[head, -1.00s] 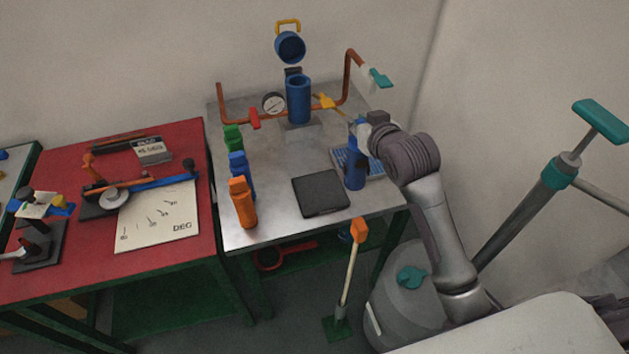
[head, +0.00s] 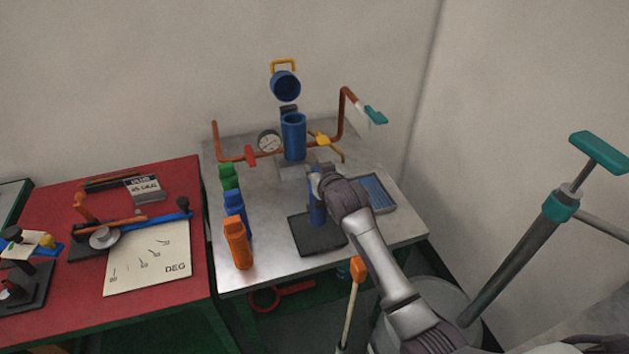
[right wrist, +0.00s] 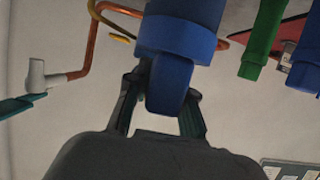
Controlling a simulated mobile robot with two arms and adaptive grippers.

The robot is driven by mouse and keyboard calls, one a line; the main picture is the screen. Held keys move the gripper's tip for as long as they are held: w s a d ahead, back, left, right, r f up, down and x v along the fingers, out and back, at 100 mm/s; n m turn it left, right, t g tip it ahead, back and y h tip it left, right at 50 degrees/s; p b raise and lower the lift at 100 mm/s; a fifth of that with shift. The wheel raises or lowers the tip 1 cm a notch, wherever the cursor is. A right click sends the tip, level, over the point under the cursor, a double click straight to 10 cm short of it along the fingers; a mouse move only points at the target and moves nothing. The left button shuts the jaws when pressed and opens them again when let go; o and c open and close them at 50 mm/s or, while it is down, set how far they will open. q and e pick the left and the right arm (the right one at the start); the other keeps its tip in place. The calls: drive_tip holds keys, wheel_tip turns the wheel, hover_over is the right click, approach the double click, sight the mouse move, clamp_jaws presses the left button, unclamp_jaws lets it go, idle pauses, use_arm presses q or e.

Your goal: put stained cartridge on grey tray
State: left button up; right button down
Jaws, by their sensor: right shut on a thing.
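A blue cartridge (head: 316,213) stands upright at the dark grey tray (head: 302,238), a flat square on the metal bench. My right gripper (head: 316,184) is shut on the cartridge's upper part and partly hides it. I cannot tell whether the cartridge's base touches the tray or hovers just above it. In the right wrist view, the blue cartridge (right wrist: 180,35) rises from between the gripper's two dark fingers (right wrist: 160,105). Stains are not clear at this size. My left gripper is out of view.
A blue gridded tray (head: 378,193) lies to the right, behind my arm. Green (head: 229,178), blue (head: 235,205) and orange (head: 238,243) cartridges stand in a row on the left. An open blue cylinder (head: 294,135) with copper pipes stands behind.

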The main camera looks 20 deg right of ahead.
drive_tip(key=shift+w+a+f, duration=0.1)
drive_tip(key=shift+w+f, duration=0.1)
drive_tip(key=shift+w, duration=0.05)
wheel_tip(320, 180, down, 3)
drive_tip(key=shift+f+p, duration=0.1)
drive_tip(key=shift+p, duration=0.45)
drive_tip(key=shift+f, duration=0.4)
drive_tip(key=shift+f, duration=0.1)
drive_tip(key=c, duration=1)
unclamp_jaws()
